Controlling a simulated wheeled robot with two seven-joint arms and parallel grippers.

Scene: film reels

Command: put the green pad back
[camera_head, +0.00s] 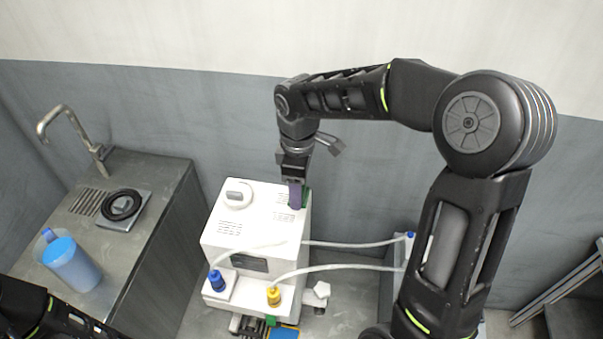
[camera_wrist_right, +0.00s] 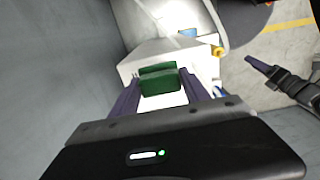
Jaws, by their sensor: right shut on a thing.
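The green pad (camera_wrist_right: 163,84) is a dark green block between the two purple fingers of my right gripper (camera_wrist_right: 160,92) in the right wrist view. My right gripper is shut on it. I cannot tell whether the pad touches the machine. My left arm enters at the lower left; its gripper is outside the head view.
The machine carries a blue knob (camera_head: 215,279), a yellow knob (camera_head: 274,296) and pale hoses running right. Small green and blue pieces (camera_head: 285,332) lie below its front. A steel counter (camera_head: 150,180) at left holds a blue jug (camera_head: 72,265) and a black ring (camera_head: 122,205).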

